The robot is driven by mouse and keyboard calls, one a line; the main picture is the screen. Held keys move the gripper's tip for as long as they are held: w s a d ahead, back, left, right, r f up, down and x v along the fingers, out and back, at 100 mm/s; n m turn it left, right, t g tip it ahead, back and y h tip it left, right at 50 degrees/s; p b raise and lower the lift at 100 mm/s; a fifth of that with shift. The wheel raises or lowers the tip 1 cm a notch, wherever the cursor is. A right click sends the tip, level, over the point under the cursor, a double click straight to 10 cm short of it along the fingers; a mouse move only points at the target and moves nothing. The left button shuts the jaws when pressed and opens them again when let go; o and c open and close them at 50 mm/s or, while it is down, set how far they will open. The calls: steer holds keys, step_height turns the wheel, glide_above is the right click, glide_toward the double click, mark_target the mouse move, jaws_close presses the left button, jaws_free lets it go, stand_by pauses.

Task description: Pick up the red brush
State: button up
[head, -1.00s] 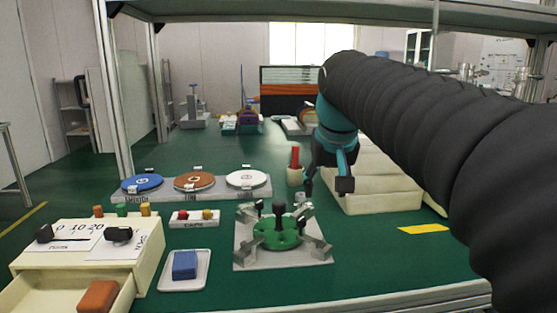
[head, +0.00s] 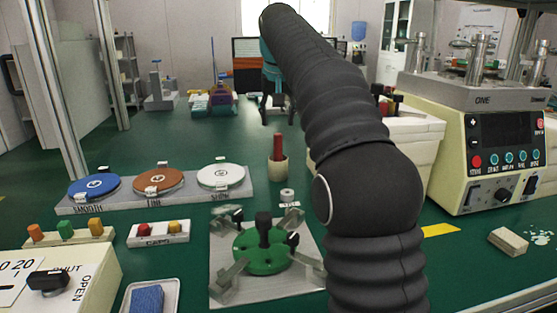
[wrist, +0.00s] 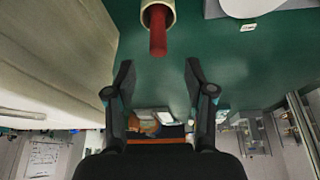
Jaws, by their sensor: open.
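The red brush (head: 277,148) stands upright in a small beige cup (head: 277,170) on the green bench, right of the white disc; only its red handle shows. My gripper (head: 278,115) is open and empty. In the head view it appears above and beyond the brush, apart from it. In the wrist view the red brush (wrist: 158,36) and the cup (wrist: 157,10) are at the top centre. The open fingers (wrist: 158,78) lie below them in the picture, with the brush lined up with the gap and not between the fingertips.
A rack with blue, brown and white discs (head: 150,203) is left of the cup. A green fixture on a metal plate (head: 228,298) is in front. Cream blocks (head: 410,150) and a control machine (head: 500,150) stand right. Bench around the cup's left and back is clear.

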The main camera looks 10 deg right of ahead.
mark_target(278, 138)
steer(key=x, duration=0.4)
steer(key=shift+f+b, duration=0.15)
steer(key=shift+b, duration=0.2)
steer(key=shift+s+b+x, duration=0.25)
steer(key=shift+b+x, duration=0.1)
steer(key=shift+x, duration=0.95)
steer(key=shift+s+b+x, duration=0.2)
steer(key=shift+b+x, duration=0.1)
steer(key=shift+x, duration=1.05)
steer(key=shift+f, duration=0.2)
jaws_close()
